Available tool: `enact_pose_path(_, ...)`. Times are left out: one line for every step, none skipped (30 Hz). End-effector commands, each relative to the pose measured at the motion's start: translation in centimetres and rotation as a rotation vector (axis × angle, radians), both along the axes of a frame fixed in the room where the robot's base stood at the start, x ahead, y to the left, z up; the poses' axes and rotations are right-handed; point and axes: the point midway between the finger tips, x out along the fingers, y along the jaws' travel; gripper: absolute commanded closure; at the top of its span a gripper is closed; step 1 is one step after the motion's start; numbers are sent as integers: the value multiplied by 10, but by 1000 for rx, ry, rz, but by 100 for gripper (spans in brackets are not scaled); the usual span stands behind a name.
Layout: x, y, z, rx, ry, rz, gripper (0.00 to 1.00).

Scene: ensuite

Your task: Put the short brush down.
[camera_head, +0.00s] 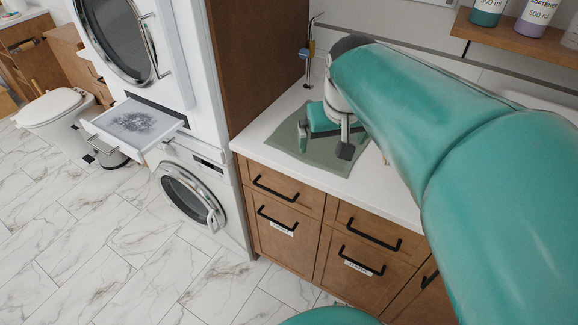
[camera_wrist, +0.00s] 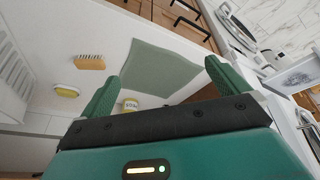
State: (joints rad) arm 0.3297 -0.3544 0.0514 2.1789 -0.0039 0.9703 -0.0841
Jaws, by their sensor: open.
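A short brush (camera_wrist: 88,62) with a light wooden back and bristles lies on the white counter in the wrist view, left of the grey-green mat (camera_wrist: 165,68) and apart from it. In the head view my arm hides most of that part of the counter, and I cannot make out the brush there. My gripper (camera_wrist: 163,72) is open, with nothing held between its green fingers. In the head view my gripper (camera_head: 325,140) is over the mat (camera_head: 290,150) on the counter.
A yellow-and-white item (camera_wrist: 67,91) lies near the brush, and a small labelled item (camera_wrist: 130,104) shows between the fingers. Bottles (camera_head: 488,12) stand on a wooden shelf (camera_head: 510,40) above. A washer-dryer stack (camera_head: 190,190) with an open drawer (camera_head: 135,125) stands left of the counter.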

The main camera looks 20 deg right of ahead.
Motion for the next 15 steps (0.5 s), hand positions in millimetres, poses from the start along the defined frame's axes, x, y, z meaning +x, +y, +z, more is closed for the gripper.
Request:
enact_pose_path(-11, 18, 1, -2, -21, 31, 0)
enact_pose_path(-18, 26, 0, -2, -32, 45, 0)
enact_pose_path(-26, 37, -1, 0, -46, 63, 0)
enact_pose_path(-32, 45, -2, 2, -57, 77, 0)
enact_pose_path(-38, 52, -3, 2, -68, 92, 0)
enact_pose_path(-47, 62, -5, 5, -83, 112, 0)
enact_pose_path(-53, 69, -7, 9, -93, 125, 0)
enact_pose_path(-59, 74, -9, 12, -103, 138, 0)
enact_pose_path(-67, 82, -12, 17, -115, 154, 0)
enact_pose_path(-72, 86, -14, 20, -123, 164, 0)
enact_pose_path(-76, 90, -16, 23, -131, 174, 0)
enact_pose_path(-81, 94, -18, 27, -139, 185, 0)
enact_pose_path(-84, 97, -20, 29, -143, 192, 0)
enact_pose_path(-86, 99, -21, 31, -147, 197, 0)
enact_pose_path(-89, 101, -22, 33, -152, 202, 0)
